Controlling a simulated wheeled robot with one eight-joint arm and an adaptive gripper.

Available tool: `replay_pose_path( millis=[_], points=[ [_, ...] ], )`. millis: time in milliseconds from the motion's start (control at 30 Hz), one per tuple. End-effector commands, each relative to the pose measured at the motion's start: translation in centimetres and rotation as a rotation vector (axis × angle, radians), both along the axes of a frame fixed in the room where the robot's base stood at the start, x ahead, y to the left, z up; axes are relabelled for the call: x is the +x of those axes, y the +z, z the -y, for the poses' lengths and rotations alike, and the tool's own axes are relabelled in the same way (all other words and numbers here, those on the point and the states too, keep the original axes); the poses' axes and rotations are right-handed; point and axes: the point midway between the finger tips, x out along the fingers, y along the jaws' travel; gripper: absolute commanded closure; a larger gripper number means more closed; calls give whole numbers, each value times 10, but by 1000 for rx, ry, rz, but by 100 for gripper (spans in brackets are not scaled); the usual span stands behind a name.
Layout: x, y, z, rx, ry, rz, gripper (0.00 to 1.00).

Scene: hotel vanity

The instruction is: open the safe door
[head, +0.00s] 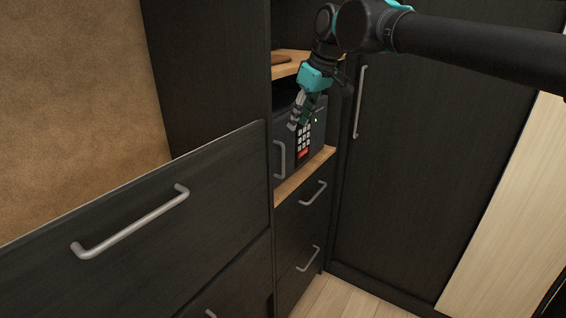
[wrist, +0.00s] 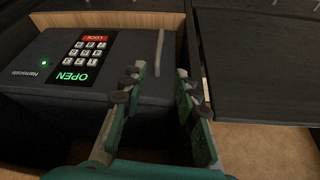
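The safe (head: 283,130) is a dark grey box on a wooden shelf in the cabinet niche. Its front has a keypad (wrist: 87,50) with white keys, a red LOCK key and a green OPEN key, and a green light glows beside it. The safe door's grey bar handle (wrist: 159,52) also shows in the head view (head: 280,160). The door looks closed. My gripper (wrist: 164,72) is open and empty, in front of the safe, with its fingertips close to the handle in the wrist view. In the head view my gripper (head: 298,122) covers part of the safe's upper front.
The wooden shelf (head: 308,178) lies under the safe, with handled drawers (head: 300,215) below. An upper wooden shelf (head: 288,66) is above it. A large dark drawer front (head: 150,220) stands at the left and a tall dark door (head: 430,150) at the right.

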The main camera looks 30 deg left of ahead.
Motion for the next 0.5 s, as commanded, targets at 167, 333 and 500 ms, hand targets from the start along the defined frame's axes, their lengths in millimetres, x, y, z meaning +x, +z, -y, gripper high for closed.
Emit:
replay_pose_path(
  millis=[167,333,500],
  points=[
    [2,-18,-7,0,0,0,69],
    [6,-49,-19,0,-1,0,69],
    [9,-80,-31,0,-1,1,69]
  ],
)
